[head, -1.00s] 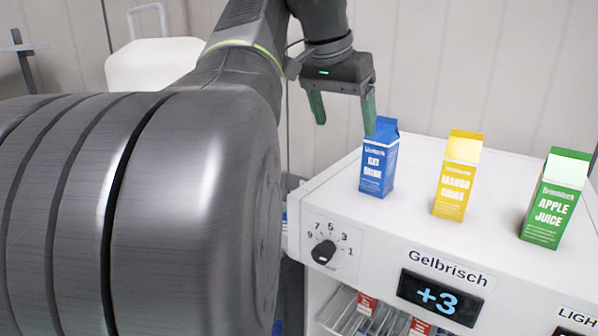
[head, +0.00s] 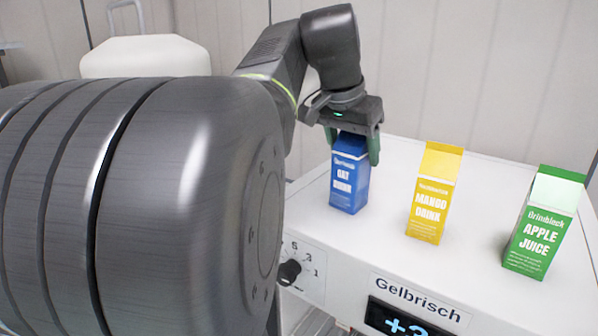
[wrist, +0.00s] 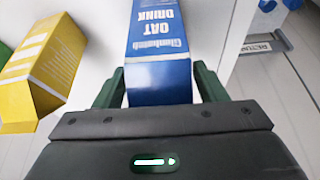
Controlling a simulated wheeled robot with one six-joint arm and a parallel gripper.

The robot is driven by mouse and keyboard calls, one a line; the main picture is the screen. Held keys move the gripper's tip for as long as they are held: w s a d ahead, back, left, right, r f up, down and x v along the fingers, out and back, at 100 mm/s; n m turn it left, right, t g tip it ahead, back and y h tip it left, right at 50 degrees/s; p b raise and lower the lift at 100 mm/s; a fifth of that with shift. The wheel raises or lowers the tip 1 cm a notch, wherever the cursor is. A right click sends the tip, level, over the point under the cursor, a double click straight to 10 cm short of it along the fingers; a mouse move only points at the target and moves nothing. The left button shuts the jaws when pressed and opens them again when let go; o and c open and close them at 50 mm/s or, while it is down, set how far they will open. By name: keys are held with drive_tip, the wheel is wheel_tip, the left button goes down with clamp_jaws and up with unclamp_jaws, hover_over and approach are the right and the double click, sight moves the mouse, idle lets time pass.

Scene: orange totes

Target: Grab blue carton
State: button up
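The blue carton (head: 349,180), labelled as an oat drink, stands upright on the white top of the unit in the head view. My gripper (head: 352,150) is over it, with its green fingers on either side of the carton's upper part. In the wrist view the blue carton (wrist: 160,60) lies between the two fingers (wrist: 158,88). A narrow gap shows beside the left finger, and the right finger is close to the carton. The fingers are apart and do not look closed on it.
A yellow mango carton (head: 434,195) stands just right of the blue one, and also shows in the wrist view (wrist: 42,75). A green apple juice carton (head: 543,225) stands farther right. The white unit's top (head: 480,215) is otherwise clear. A white case (head: 145,57) is behind at left.

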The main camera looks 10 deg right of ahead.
clamp_jaws()
drive_tip(key=shift+r, duration=0.15)
